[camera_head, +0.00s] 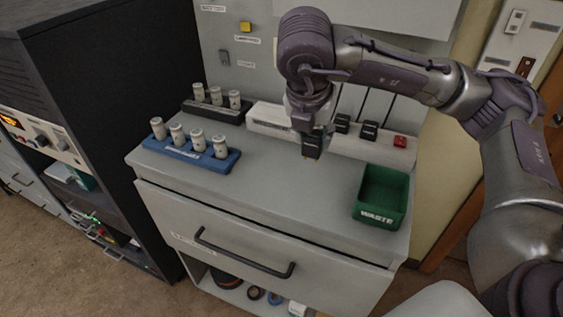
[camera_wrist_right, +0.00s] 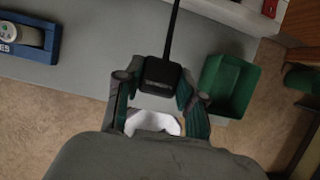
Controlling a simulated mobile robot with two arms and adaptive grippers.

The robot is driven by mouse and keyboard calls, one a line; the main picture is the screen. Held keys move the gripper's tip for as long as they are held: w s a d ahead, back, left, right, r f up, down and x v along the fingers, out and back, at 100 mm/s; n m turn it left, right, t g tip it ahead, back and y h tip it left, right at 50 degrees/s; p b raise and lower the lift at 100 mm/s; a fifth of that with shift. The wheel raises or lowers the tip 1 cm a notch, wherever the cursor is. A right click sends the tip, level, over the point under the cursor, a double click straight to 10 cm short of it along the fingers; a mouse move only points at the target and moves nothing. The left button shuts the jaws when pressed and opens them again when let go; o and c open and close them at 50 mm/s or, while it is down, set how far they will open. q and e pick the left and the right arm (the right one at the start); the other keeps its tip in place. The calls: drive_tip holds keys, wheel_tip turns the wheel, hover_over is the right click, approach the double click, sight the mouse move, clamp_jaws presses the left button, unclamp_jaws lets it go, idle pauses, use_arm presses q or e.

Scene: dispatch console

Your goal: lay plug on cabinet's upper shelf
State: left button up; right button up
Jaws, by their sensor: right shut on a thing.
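My right gripper (camera_wrist_right: 158,98) is shut on a black plug (camera_wrist_right: 160,76), with a black cable running up from it in the wrist view. In the head view my right gripper (camera_head: 310,128) is above the grey counter, and the dark plug (camera_head: 312,147) shows at its fingertips. A dark cabinet (camera_head: 110,90) stands on the left, with a control unit and open shelves (camera_head: 72,190) in its front. The shelf insides are partly hidden. My left gripper is not in view.
Two more black plugs (camera_head: 368,130) sit at a white strip behind. A green waste bin (camera_head: 368,212) stands at the counter's right. Blue (camera_head: 185,155) and black (camera_head: 212,112) racks hold several vials. The counter's front middle is clear above a drawer (camera_head: 240,235).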

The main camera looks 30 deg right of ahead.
drive_tip(key=w+a+f+p, duration=0.1)
drive_tip(key=w+f, duration=0.1)
drive_tip(key=w+a+f+p, duration=0.1)
drive_tip(key=w+a+f, duration=0.1)
drive_tip(key=f, duration=0.1)
drive_tip(key=w+a+f, duration=0.1)
drive_tip(key=w+f, duration=0.1)
drive_tip(key=f, duration=0.1)
drive_tip(key=shift+w+a+p, duration=0.15)
drive_tip(key=shift+w+p, duration=0.05)
drive_tip(key=shift+p, duration=0.2)
drive_tip(key=shift+f, duration=0.25)
drive_tip(key=shift+f, duration=0.15)
drive_tip(key=o, duration=1.2)
drive_tip(key=shift+c, duration=0.2)
